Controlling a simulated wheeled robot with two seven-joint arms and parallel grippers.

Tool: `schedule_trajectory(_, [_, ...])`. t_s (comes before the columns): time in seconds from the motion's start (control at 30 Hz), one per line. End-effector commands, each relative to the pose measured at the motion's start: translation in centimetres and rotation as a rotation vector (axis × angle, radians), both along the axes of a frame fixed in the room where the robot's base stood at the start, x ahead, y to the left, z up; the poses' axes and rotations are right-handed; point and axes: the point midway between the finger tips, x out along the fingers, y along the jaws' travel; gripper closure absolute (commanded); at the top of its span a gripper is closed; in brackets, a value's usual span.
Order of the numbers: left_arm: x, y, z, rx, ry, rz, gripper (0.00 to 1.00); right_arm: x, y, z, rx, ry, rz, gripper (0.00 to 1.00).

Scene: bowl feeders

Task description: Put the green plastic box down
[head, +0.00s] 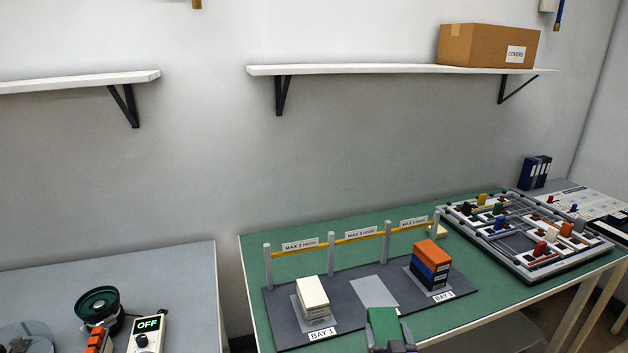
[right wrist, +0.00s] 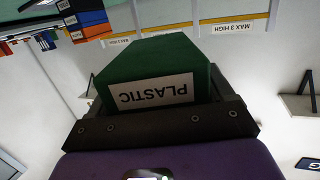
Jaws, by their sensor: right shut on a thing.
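The green plastic box (head: 383,324) is in my right gripper (head: 388,338), at the bottom centre of the head view, in front of the dark bay board (head: 345,322). In the right wrist view the green box (right wrist: 150,62) sits between the fingers, and its PLASTIC label reads upside down. The box appears held above the board; its exact height is unclear. Behind it is the bare grey middle pad (head: 374,291); its front edge is hidden. My left gripper is not in view.
A cream stack (head: 313,295) stands in bay 1, left of the bare pad. An orange, blue and black stack (head: 431,263) stands in the right bay. Posts with a yellow rail (head: 358,238) and MAX 3 HIGH signs run behind. A sorting tray (head: 520,238) lies farther right.

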Motion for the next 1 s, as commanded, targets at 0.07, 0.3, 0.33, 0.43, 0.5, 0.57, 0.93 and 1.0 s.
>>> schedule_trajectory(0.07, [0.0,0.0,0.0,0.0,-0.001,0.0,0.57,-0.6,-0.1,-2.3,-0.005,0.015,-0.001,0.59])
schedule_trajectory(0.3, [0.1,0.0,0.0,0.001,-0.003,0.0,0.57,-2.8,-0.1,-7.2,-0.008,0.016,-0.003,0.59])
schedule_trajectory(0.33, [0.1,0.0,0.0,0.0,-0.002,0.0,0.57,-3.2,-0.1,-7.8,-0.008,0.016,-0.002,0.59])
schedule_trajectory(0.43, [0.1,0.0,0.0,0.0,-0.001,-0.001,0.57,-4.3,0.0,-9.5,-0.005,0.015,0.001,0.59])
schedule_trajectory(0.5, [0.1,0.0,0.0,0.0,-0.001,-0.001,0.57,-4.9,0.0,-10.3,-0.002,0.012,0.001,0.59])
schedule_trajectory(0.57, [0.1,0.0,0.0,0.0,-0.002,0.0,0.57,-5.3,0.0,-10.7,0.0,0.009,0.002,0.59])
schedule_trajectory(0.93, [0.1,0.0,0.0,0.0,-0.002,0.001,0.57,-5.6,0.1,-11.0,0.003,0.004,0.005,0.59])
schedule_trajectory(1.0, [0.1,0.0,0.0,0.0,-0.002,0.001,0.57,-5.6,0.2,-11.0,0.002,0.004,0.005,0.59])
